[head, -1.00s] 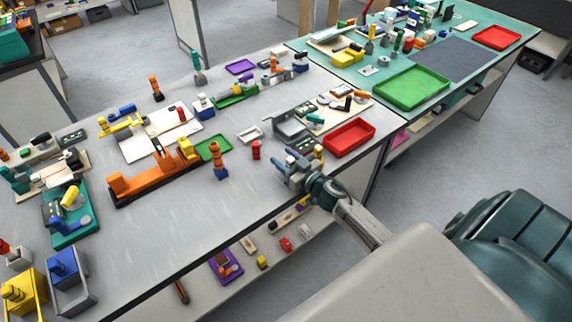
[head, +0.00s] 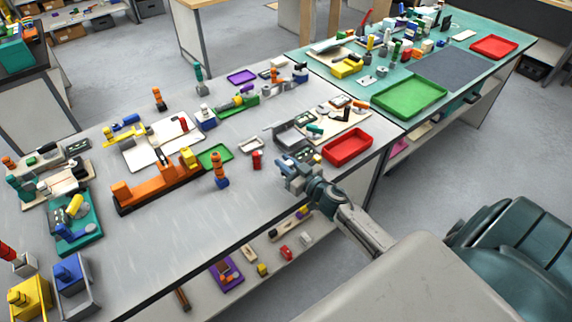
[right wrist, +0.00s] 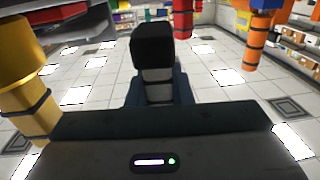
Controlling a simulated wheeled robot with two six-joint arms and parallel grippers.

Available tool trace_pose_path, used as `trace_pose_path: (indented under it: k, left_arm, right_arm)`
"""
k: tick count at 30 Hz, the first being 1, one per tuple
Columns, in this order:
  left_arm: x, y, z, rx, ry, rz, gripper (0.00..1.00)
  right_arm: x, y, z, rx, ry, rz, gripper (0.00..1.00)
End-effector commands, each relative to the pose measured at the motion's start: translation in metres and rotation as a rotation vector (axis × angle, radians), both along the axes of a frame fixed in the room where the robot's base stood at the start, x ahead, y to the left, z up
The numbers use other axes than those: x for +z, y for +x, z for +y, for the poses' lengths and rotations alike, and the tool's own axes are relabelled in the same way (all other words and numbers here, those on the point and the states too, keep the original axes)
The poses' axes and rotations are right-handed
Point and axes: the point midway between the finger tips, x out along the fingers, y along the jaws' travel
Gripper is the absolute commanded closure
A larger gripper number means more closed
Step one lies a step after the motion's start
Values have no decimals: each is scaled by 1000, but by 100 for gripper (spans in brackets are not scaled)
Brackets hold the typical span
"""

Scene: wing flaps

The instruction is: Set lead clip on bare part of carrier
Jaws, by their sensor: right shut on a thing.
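My right gripper (head: 287,168) is over the front edge of the grey table. It is shut on a small piece with a black block top (right wrist: 153,45) and a pale banded body, which stands between the dark blue fingers in the right wrist view. I cannot tell for sure whether this piece is the lead clip. A long orange part on a black base (head: 158,184) lies on the table, left of the gripper. A green holder (head: 238,106) with a yellow and purple rod lies farther back. Which thing is the carrier is unclear. My left gripper is not in view.
A red tray (head: 348,146) is right of the gripper. A small red piece (head: 257,160) and an orange stacked post (head: 218,168) stand to its left. A grey open fixture (head: 288,135) is behind it.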

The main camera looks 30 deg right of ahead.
Motion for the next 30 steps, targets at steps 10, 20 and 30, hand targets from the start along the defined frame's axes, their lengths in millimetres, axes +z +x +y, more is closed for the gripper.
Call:
trace_pose_path:
  k: [10,20,30]
  left_arm:
    - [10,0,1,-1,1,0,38]
    - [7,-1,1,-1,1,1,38]
    - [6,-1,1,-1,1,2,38]
  right_arm:
    - [15,-56,34,2,3,1,100]
    - [23,-120,72,1,2,-1,100]
    - [25,-137,83,1,0,-2,100]
